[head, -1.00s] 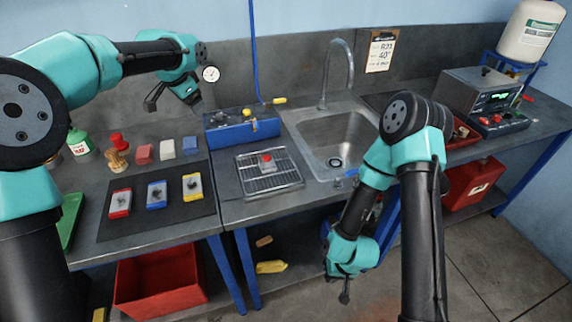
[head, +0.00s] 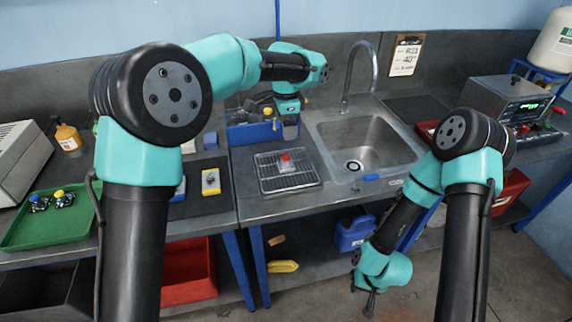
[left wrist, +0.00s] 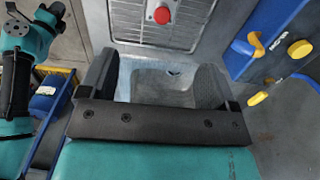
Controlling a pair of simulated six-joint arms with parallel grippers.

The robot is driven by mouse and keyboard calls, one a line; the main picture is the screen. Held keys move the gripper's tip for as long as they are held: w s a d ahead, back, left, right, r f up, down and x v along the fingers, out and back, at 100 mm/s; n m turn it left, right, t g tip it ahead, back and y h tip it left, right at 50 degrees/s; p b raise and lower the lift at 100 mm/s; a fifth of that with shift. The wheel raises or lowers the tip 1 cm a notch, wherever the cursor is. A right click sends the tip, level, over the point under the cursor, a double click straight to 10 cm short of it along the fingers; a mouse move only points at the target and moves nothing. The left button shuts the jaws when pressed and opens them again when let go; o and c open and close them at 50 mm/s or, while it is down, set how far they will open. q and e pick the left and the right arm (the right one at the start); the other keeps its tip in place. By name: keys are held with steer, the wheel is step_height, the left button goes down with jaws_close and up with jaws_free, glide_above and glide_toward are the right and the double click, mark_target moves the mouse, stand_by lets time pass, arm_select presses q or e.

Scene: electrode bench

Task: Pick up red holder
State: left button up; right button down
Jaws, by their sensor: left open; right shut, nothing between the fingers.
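The dark mat's red-marked holder is hidden behind my left arm in the head view. Beside my arm, part of a blue holder (head: 179,190) and a yellow holder (head: 210,181) show. A small grey piece with a red knob (head: 286,163) sits on the wire rack (head: 302,178). The red knob also shows at the top of the left wrist view (left wrist: 161,15). My left gripper (head: 289,128) is open and empty, near the blue box behind the rack. Its spread fingers also show in the left wrist view (left wrist: 155,80). My right gripper (head: 368,303) is shut and empty, low in front of the bench.
The sink (head: 365,145) with its tall tap lies right of the rack. The blue box (head: 250,130) stands behind the rack. A green tray (head: 45,232) with small blue and yellow-topped parts is at left. A red bin (head: 190,280) is under the bench.

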mark_target(286, 157)
arm_select(q)
step_height(286, 157, down, 9)
steer(key=shift+f, duration=0.15)
steer(key=shift+f, duration=0.15)
step_height(286, 157, down, 5)
steer(key=shift+w, duration=0.15)
stand_by(0.6)
steer(key=shift+c, duration=0.5)
steer(key=c, duration=1.2)
